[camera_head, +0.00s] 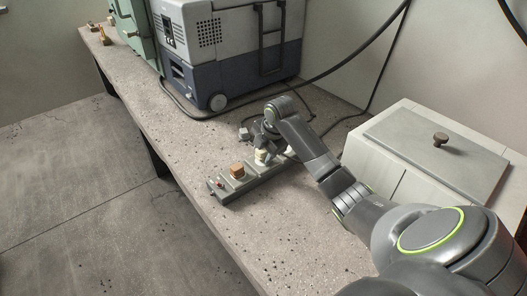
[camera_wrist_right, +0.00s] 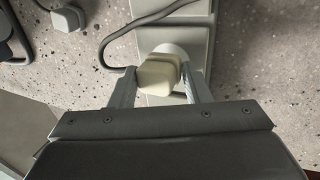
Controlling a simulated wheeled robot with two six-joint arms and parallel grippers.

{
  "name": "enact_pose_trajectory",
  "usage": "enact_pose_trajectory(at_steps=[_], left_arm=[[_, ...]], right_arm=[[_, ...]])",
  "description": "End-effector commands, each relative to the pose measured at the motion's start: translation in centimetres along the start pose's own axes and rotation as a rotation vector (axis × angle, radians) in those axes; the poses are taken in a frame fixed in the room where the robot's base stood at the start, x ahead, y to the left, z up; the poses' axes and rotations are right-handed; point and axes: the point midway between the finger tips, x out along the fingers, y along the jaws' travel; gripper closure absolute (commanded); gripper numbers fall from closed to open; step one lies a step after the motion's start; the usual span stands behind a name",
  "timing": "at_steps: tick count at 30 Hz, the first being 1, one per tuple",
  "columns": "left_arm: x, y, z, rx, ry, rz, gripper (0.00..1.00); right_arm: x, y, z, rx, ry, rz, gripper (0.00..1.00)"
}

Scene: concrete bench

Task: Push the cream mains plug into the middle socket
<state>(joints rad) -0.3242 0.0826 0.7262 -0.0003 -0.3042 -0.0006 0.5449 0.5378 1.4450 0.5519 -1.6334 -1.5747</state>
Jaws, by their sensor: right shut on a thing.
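The cream mains plug (camera_wrist_right: 158,74) is between the two fingers of my right gripper (camera_wrist_right: 160,68), which is shut on it. In the head view the cream plug (camera_head: 261,156) shows at the middle of the grey socket strip (camera_head: 222,190), under my right gripper (camera_head: 264,147). A pale round part shows just beyond the plug in the wrist view. I cannot tell whether the plug is touching the socket or how deep it sits. A brown plug (camera_head: 237,171) stands in the strip's near end. My left gripper is out of view.
A grey plug (camera_wrist_right: 67,18) lies on the bench beside the strip, and a grey cable passes close to my right fingers. A grey and blue wheeled case (camera_head: 240,50) stands behind. A pale lidded box (camera_head: 430,155) is at right. The bench front is clear.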

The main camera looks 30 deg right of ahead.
Motion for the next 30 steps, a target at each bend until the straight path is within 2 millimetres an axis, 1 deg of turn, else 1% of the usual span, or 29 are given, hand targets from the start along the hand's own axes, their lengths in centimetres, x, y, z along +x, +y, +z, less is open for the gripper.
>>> enact_pose_trajectory(at_steps=[21,30], left_arm=[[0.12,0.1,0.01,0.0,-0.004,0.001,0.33],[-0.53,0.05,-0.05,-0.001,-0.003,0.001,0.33]], right_arm=[[0.16,-0.08,0.04,0.0,-0.001,0.0,0.8],[0.05,-0.06,0.0,-0.001,-0.002,0.012,0.8]])
